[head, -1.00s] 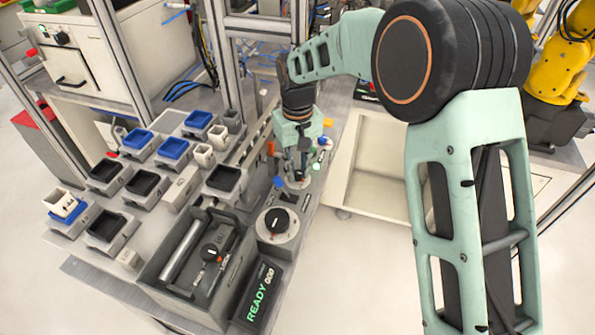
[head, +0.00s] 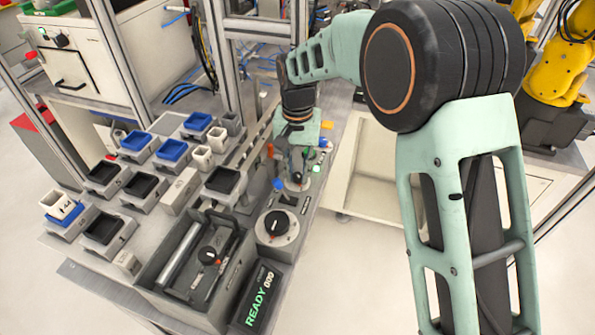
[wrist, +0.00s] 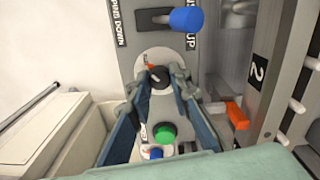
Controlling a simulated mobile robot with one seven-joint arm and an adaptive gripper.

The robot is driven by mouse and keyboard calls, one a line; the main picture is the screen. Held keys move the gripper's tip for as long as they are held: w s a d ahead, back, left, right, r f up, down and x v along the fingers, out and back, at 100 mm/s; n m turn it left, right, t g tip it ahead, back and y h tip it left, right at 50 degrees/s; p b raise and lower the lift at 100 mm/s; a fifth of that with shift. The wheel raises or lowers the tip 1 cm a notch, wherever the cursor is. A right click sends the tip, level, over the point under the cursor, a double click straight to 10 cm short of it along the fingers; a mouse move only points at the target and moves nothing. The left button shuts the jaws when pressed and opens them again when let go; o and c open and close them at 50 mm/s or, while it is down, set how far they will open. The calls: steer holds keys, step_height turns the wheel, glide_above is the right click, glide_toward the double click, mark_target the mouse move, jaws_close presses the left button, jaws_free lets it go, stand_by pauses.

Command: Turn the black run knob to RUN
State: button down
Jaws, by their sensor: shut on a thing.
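The black run knob (wrist: 160,80) sits on a pale round dial (wrist: 150,58) in the wrist view, with a small red mark beside it. My gripper (wrist: 161,76) is closed around the knob, one fingertip on each side. In the head view my gripper (head: 296,177) points down at the round dial plate (head: 299,186) on the narrow panel, and it hides the knob there. The knob's exact pointing direction and the RUN label are not readable.
A blue lever (wrist: 187,20) is just beyond the dial; a green button (wrist: 165,132), a blue button (wrist: 156,152) and an orange part (wrist: 237,116) are close by. Another black knob (head: 277,222) stands nearer, beside the READY display (head: 258,297). Trays fill the bench's left.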

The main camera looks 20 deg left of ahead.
mark_target(297, 174)
stand_by(0.3)
steer(key=c, duration=1.8)
jaws_free()
steer(key=shift+o, duration=0.2)
steer(key=shift+r, duration=0.1)
step_height(297, 174, up, 12)
